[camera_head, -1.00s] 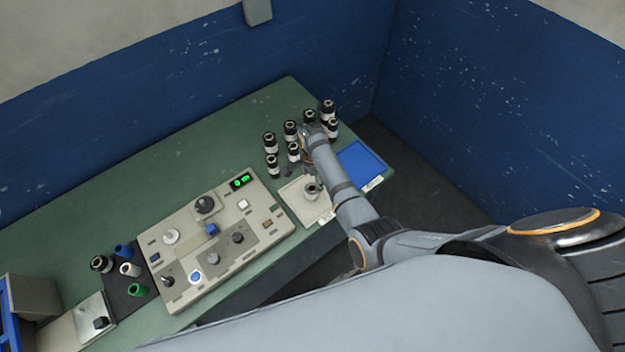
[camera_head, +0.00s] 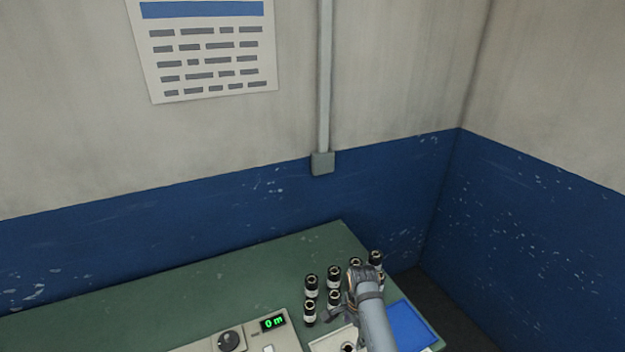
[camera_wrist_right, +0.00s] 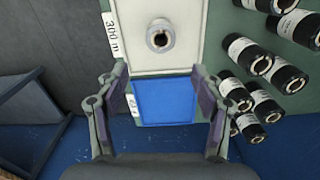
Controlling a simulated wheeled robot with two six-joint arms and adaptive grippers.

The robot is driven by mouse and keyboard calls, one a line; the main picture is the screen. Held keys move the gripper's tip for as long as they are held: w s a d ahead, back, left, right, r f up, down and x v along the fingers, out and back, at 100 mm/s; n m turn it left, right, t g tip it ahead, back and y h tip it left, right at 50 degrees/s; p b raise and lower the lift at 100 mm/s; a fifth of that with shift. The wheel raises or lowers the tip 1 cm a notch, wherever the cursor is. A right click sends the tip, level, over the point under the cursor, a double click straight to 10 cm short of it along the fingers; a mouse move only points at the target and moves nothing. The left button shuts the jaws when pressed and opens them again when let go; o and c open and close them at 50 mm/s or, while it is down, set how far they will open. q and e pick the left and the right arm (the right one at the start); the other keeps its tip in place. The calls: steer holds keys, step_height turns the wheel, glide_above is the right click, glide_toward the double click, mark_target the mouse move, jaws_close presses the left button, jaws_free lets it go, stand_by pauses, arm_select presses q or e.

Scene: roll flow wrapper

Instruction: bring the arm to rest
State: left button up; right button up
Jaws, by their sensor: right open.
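My right arm reaches over the right end of the green table (camera_head: 200,295). My right gripper (camera_head: 338,316) is partly seen in the head view, close to the black-and-white rolls (camera_head: 311,285). In the right wrist view the right gripper (camera_wrist_right: 160,95) is open, with nothing between its fingers. The fingers frame a blue tray (camera_wrist_right: 165,108) below. My left gripper is in neither view.
A control panel with a green display (camera_head: 273,322) is left of the arm. Walls stand behind and right.

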steer(key=s+d+r+n+t, duration=0.1)
steer(key=s+d+r+n, duration=0.2)
steer(key=s+n, duration=0.25)
steer(key=s+d+r+n+t+h, duration=0.1)
steer(key=s+d+r+n, duration=0.2)
steer(key=s+n, duration=0.3)
steer(key=s+d+r+n+t, duration=0.1)
steer(key=s+d+r+n, duration=0.2)
steer(key=s+n, duration=0.35)
steer(key=s+d+f+m+b, duration=0.15)
steer(key=f+b, duration=0.25)
steer(key=f, duration=1.2)
steer(key=s+d+f+m+b, duration=0.1)
steer(key=s+f+b, duration=0.15)
steer(key=f, duration=1.45)
steer(key=s+f+g+b, duration=0.1)
steer(key=s+f+b, duration=0.2)
steer(key=s+f, duration=0.6)
steer(key=s+d+f+g+b, duration=0.1)
steer(key=s+f+b, duration=0.2)
steer(key=s+f, duration=0.6)
step_height(320, 180, down, 5)
steer(key=shift+s+f+b, duration=0.1)
steer(key=shift+s+b, duration=0.1)
steer(key=shift+b, duration=0.1)
steer(key=shift+d, duration=0.1)
